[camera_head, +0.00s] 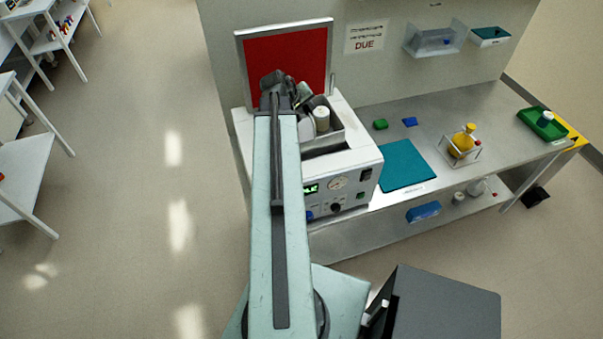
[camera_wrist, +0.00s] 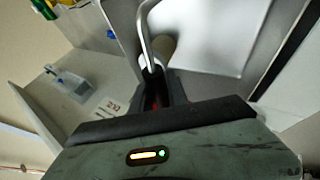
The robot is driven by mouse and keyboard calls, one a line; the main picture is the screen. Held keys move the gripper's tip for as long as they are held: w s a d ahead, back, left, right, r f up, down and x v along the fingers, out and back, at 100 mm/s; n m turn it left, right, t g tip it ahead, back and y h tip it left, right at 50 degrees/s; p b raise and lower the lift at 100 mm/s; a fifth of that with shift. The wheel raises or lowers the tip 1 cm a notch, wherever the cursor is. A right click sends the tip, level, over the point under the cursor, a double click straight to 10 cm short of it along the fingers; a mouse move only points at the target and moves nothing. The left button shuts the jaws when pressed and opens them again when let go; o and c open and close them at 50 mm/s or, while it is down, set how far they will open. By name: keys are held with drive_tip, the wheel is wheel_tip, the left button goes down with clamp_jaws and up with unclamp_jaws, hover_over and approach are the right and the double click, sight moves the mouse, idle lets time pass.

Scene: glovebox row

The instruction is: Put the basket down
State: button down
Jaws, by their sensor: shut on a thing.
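My gripper (camera_head: 283,90) is above the left part of a white bench-top unit with an open tank (camera_head: 325,140). In the wrist view my gripper (camera_wrist: 158,88) is shut on a bent metal rod (camera_wrist: 146,32), which looks like the basket's handle. The basket's body is mostly hidden by my arm and I cannot make out its rim. A white cylinder (camera_head: 321,118) and a greenish-grey piece show beside my gripper at the tank. I cannot tell whether the basket touches the tank.
A red panel (camera_head: 287,65) stands upright behind the unit. On the bench to the right are a teal mat (camera_head: 405,165), small green and blue blocks, a wire rack (camera_head: 464,148) with yellow items and a green tray (camera_head: 541,124).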

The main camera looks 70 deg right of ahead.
wheel_tip(320, 180, down, 17)
drive_tip(key=b, duration=1.5)
drive_tip(key=c, duration=1.3)
unclamp_jaws()
drive_tip(key=shift+a, duration=0.1)
